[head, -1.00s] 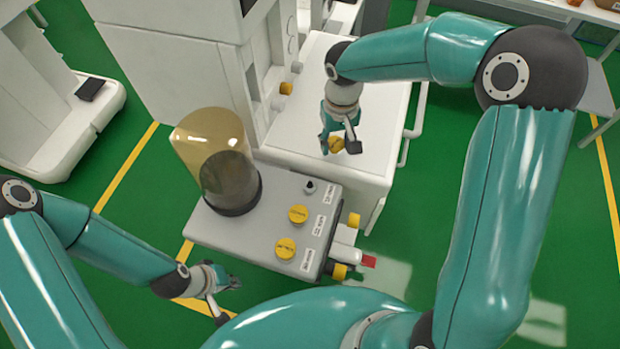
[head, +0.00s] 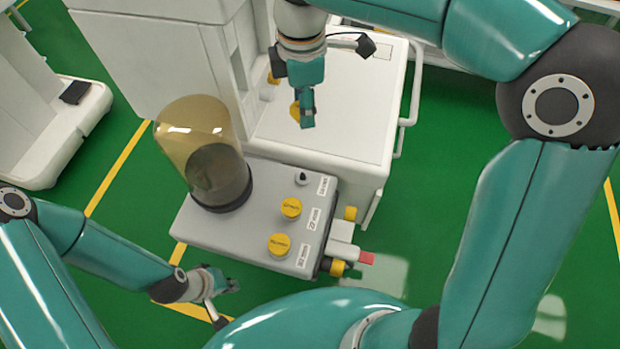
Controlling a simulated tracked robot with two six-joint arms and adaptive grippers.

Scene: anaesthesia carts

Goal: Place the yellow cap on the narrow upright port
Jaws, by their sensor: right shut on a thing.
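My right gripper (head: 306,120) is shut on the yellow cap (head: 295,111), which shows in part at the left of the fingers. The gripper hangs from above, and the cap appears above the white cart top, behind the grey block. The narrow upright port (head: 302,178) is a small uncapped stub with a dark tip on the back right of the grey block's top. In the picture the held cap is above it and apart from it. My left gripper (head: 229,286) is low at the left front of the block, apart from it; its jaw opening is unclear.
The grey block (head: 225,229) carries two yellow-capped ports (head: 290,208) and a tall amber canister (head: 196,135) on its left. A side fitting with a red end (head: 366,258) sticks out right. The white cart (head: 350,135) stands behind.

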